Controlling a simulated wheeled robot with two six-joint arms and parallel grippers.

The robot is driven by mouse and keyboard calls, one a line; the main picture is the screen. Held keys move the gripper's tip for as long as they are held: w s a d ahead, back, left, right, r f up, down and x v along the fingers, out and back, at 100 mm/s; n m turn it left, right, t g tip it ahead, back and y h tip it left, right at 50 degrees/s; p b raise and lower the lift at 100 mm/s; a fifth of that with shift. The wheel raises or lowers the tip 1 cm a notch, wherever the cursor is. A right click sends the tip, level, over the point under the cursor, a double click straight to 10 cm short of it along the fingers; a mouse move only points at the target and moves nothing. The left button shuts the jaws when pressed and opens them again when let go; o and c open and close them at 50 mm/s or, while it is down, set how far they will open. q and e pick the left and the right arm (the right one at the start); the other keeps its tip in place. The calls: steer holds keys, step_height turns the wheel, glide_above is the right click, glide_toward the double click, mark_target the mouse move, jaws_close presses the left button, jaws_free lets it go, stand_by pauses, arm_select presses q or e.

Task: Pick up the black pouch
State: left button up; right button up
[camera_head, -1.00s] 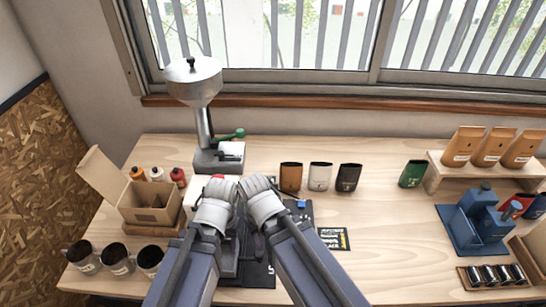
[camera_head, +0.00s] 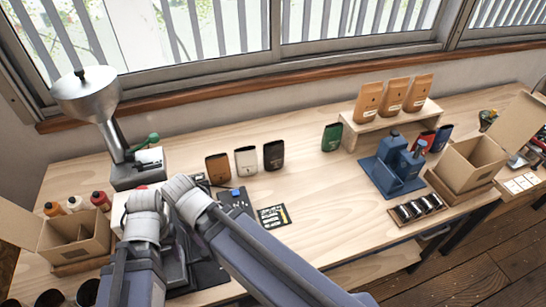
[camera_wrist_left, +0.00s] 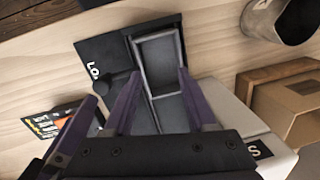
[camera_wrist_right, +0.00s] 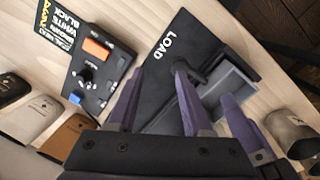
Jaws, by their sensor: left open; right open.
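The black pouch (camera_head: 274,155) stands upright on the table in the head view, at the right end of a row with a white pouch (camera_head: 246,160) and a brown pouch (camera_head: 218,168). My left gripper (camera_head: 146,205) and my right gripper (camera_head: 187,200) are close together, left of and nearer than the pouches. Both are open and empty; their fingers are hidden in the head view. The left wrist view shows the left fingers (camera_wrist_left: 158,80) over a black tray frame. The right wrist view shows the right fingers (camera_wrist_right: 157,85) over a black plate marked LOAD (camera_wrist_right: 168,45).
A grinder (camera_head: 110,130) stands behind the grippers at left. A green pouch (camera_head: 332,137) stands right of the black one, near a shelf (camera_head: 385,122) of tan bags. A small sign (camera_head: 273,216) lies in front.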

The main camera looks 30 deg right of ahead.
steer(key=shift+o, duration=0.2)
stand_by(0.3)
steer(key=shift+o, duration=0.7)
steer(key=shift+w, duration=0.2)
steer(key=o, duration=0.3)
steer(key=w+d+m, duration=0.1)
steer(key=w, duration=0.1)
steer(key=w+d+r+m+p, duration=0.1)
steer(key=w+d+m, duration=0.1)
steer(key=w, duration=0.1)
steer(key=w+d+m, duration=0.2)
steer(key=w, duration=0.1)
steer(key=shift+w+r+p, duration=0.25)
steer(key=shift+r+p, duration=0.1)
steer(key=shift+o, duration=0.2)
step_height(320, 180, up, 4)
steer(key=m+y+p, duration=0.1)
steer(key=m+p, duration=0.3)
steer(key=m, duration=1.5)
glide_above(274, 148)
steer(key=w, duration=0.1)
steer(key=shift+d+f, duration=0.2)
steer(key=shift+d, duration=0.25)
arm_select(q)
steer(key=shift+r+b, duration=1.4)
steer(key=shift+b, duration=0.1)
arm_select(e)
steer(key=shift+a+f, duration=0.1)
steer(key=shift+f, duration=1.25)
